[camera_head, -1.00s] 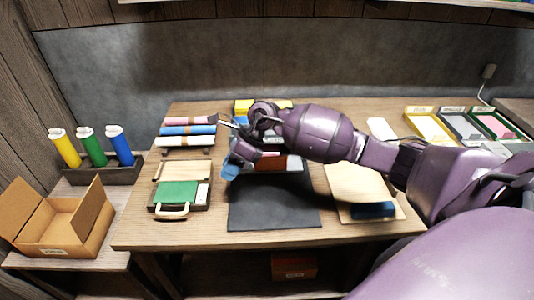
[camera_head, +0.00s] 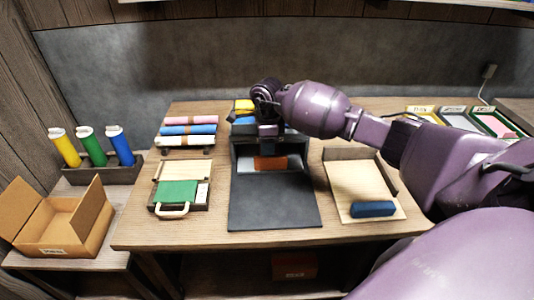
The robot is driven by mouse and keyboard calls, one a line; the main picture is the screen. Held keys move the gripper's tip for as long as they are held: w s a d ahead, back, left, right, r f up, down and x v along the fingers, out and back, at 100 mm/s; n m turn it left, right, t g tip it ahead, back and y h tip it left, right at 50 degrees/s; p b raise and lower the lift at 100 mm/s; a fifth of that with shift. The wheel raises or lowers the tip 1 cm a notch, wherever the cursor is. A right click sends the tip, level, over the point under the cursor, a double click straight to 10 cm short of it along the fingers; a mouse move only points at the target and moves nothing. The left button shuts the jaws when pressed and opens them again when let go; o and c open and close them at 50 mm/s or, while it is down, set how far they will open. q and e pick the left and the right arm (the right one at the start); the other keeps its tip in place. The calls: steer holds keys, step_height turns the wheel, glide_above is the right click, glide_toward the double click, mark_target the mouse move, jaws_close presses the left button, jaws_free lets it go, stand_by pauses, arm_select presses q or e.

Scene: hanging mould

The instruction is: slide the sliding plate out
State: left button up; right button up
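A dark box-like press (camera_head: 241,150) stands at the middle of the table. Inside its open front is a pale, metallic-looking plate (camera_head: 296,161) with an orange-brown block (camera_head: 270,163) on it. I take this to be the sliding plate, but cannot be sure. A flat dark sheet (camera_head: 273,208) lies in front of the press. My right gripper (camera_head: 268,138) is over the top front of the press, pointing down. Its fingers are small and dark against the press, so I cannot tell their opening or any contact. My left gripper is out of view.
A wooden tray (camera_head: 357,182) with a blue block (camera_head: 372,209) lies right of the sheet. A green case (camera_head: 178,193) and rolled cloths (camera_head: 188,129) are left. Coloured bottles (camera_head: 90,147) and an open cardboard box (camera_head: 62,232) stand further left. My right arm spans the table's right side.

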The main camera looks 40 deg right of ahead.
steer(key=shift+f, duration=1.85)
jaws_close()
